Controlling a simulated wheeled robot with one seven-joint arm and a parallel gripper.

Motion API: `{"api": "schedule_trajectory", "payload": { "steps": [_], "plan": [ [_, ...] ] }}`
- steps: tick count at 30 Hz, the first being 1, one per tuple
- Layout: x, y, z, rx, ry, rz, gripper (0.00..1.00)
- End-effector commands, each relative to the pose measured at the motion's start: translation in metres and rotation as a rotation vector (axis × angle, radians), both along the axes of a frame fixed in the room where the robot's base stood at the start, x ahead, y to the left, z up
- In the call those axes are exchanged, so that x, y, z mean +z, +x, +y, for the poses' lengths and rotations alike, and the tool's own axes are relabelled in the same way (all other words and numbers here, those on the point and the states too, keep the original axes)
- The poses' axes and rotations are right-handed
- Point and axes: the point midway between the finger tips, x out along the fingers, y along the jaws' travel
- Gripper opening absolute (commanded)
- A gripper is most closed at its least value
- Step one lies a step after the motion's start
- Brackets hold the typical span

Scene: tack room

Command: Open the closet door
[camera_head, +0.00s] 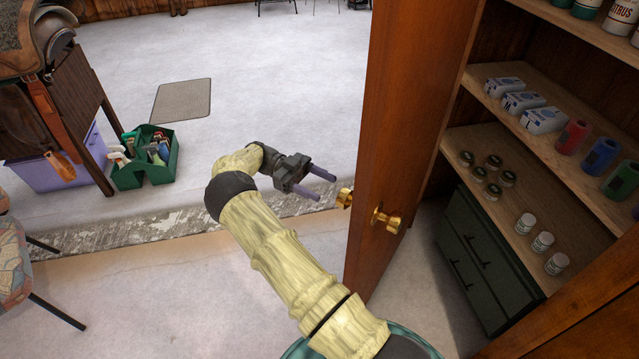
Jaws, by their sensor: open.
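The closet door (398,130) is brown wood and stands open, swung out from the closet on the right so the shelves show. It has a brass knob (388,220) on the face toward the closet and another brass knob (344,198) on the opposite face. My gripper (328,186) is to the left of the door, close to the left knob in the picture. Its two fingers are apart with nothing between them, and no contact with the knob or door is visible.
The closet shelves (470,140) hold boxes, jars and coloured rolls above a dark green drawer cabinet (478,250). A green caddy of bottles (158,176), a purple bin (62,172), a saddle stand and a patterned chair (12,262) are left. The floor between is clear.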

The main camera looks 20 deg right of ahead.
Motion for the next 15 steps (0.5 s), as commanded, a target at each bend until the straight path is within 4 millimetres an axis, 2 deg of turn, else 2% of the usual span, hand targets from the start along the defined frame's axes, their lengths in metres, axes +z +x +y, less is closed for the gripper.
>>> {"api": "schedule_trajectory", "payload": {
  "steps": [1,5,8,9,15],
  "plan": [
    [0.001,0.000,-0.002,0.004,-0.001,-0.002,0.49],
    [0.013,0.003,-0.018,0.048,-0.020,-0.016,0.23],
    [0.031,0.008,-0.044,0.129,-0.051,-0.035,0.04],
    [0.039,0.010,-0.056,0.173,-0.064,-0.044,0.00],
    [0.082,0.032,-0.121,0.472,-0.096,-0.089,0.00]
  ]
}}
